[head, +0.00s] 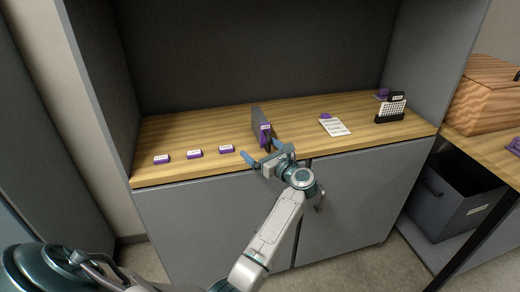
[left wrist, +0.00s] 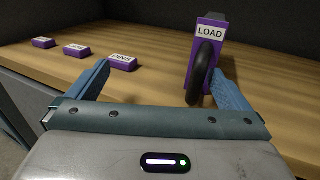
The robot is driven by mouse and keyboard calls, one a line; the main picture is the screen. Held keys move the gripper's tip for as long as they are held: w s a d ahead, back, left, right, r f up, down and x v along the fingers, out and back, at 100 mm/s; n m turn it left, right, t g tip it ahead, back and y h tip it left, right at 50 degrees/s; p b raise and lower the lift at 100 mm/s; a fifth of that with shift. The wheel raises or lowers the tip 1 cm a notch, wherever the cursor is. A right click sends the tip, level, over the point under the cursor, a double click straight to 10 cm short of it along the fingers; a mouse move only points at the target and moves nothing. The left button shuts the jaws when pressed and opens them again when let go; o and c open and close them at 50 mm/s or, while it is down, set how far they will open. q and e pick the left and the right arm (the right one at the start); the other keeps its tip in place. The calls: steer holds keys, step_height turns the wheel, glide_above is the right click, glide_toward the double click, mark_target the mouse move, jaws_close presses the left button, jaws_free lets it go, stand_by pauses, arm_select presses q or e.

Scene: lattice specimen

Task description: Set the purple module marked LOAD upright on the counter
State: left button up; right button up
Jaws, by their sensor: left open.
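The purple module marked LOAD (head: 264,131) stands upright on the wooden counter (head: 190,135), near its front edge. It has a grey side and a purple front. In the left wrist view the module (left wrist: 209,48) shows its white LOAD label at the top and a black loop handle below it. My left gripper (head: 262,153) is open and empty in front of the module. In the left wrist view its fingers (left wrist: 160,72) are spread, with the handle between them, close to the right finger. That finger hides part of the module's lower right. Contact cannot be told.
Several small purple labelled blocks (head: 195,153) lie in a row at the left; one reads PINS (left wrist: 122,63). A white card (head: 334,126) and a black rack with a white grid (head: 391,110) are at the right. Grey side walls bound the counter. A wooden box (head: 484,97) is beyond.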

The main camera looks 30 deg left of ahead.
arm_select(q)
steer(key=b+v, duration=0.1)
steer(key=v, duration=0.5)
arm_select(e)
steer(key=shift+f, duration=0.75)
arm_select(q)
steer(key=shift+s, duration=0.1)
stand_by(0.5)
